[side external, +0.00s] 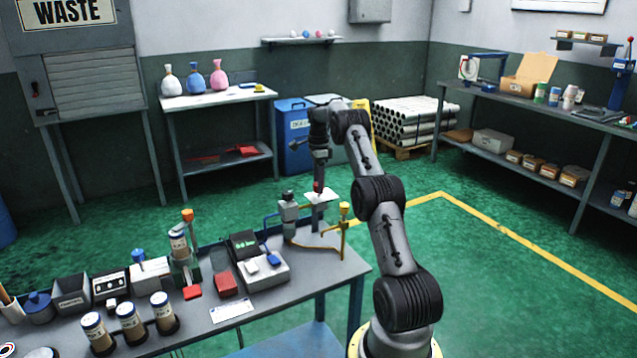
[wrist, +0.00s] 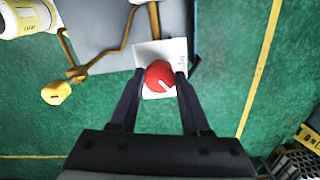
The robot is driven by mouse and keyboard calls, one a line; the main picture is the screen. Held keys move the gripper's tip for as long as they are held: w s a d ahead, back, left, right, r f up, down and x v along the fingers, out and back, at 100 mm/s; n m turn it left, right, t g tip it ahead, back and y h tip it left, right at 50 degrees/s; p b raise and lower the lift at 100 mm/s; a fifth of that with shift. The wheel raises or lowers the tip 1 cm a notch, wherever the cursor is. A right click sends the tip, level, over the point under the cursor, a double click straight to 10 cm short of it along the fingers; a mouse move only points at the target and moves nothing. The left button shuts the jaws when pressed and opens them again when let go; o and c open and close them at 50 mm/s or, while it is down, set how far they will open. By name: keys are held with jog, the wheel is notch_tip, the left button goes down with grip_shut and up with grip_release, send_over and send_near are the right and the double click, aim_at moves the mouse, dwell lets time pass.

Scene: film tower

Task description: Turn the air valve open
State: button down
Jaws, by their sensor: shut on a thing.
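The air valve shows in the wrist view as a round red knob (wrist: 159,76) with a white pointer mark, over a white plate (wrist: 175,50) with small print. The pointer slants down and right. My gripper (wrist: 160,80) has one dark finger on each side of the knob and is shut on it. In the side external view, my gripper (side external: 318,183) reaches down to the plate (side external: 325,197) at the far edge of the bench. There the knob is small and mostly hidden by the fingers.
A brass pipe (wrist: 113,56) runs beside the plate to a yellow fitting (wrist: 56,92). A grey regulator-like unit (side external: 289,208) stands left of the plate. Labelled jars (side external: 130,318), a red block (side external: 226,284) and boxes crowd the bench (side external: 270,312). Green floor lies beyond its edge.

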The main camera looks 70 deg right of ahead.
jog(key=m, duration=0.6)
jog(key=shift+m, duration=0.3)
dwell(0.4)
jog(key=shift+c, duration=1.8)
grip_release()
notch_tip(320, 180, up, 14)
jog(key=shift+f, duration=0.1)
